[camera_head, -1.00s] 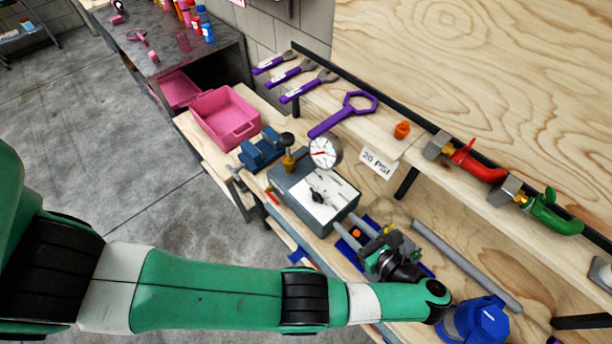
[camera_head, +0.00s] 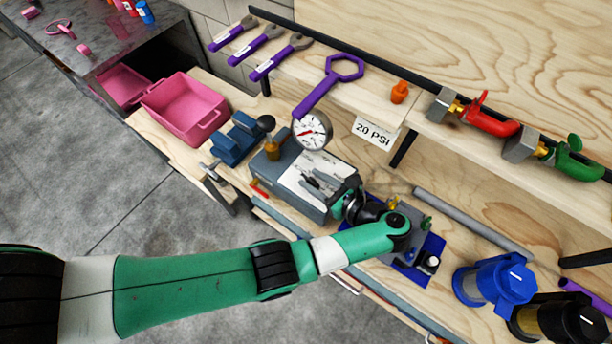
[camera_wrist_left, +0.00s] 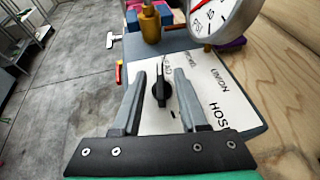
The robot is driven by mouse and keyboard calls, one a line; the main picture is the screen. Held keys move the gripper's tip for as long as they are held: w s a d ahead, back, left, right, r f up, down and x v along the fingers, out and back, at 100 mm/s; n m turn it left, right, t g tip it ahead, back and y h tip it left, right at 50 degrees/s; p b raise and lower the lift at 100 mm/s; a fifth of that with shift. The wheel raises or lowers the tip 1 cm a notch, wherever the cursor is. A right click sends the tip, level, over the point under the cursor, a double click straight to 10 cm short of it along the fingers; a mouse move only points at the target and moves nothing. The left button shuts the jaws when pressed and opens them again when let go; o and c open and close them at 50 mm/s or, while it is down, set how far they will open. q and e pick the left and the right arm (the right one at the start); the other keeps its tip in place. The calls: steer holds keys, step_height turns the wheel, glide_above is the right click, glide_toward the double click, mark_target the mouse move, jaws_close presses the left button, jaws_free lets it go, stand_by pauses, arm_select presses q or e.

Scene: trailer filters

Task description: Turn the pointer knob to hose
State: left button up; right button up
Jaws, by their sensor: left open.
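The black pointer knob (camera_wrist_left: 160,92) stands on the white label plate (camera_wrist_left: 208,75) of the grey test box (camera_head: 262,170). Its narrow end points up in the left wrist view, away from the word starting "HOS" (camera_wrist_left: 218,116) at the lower right of the plate. "UNION" is printed above that word. My left gripper (camera_wrist_left: 161,74) is open, with one finger on each side of the knob and visible gaps between. In the head view my left gripper (camera_head: 322,184) is over the plate, and its fingers partly cover the knob.
A pressure gauge (camera_head: 312,131) and a brass fitting (camera_head: 272,150) rise at the box's far side. A blue vise (camera_head: 236,139) and pink bin (camera_head: 185,108) stand to the left. A blue filter housing (camera_head: 494,281) is at right. A shelf with tools runs behind.

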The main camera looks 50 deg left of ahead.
arm_select(q)
steer(key=shift+d, duration=0.1)
steer(key=shift+c, duration=0.3)
jaws_close()
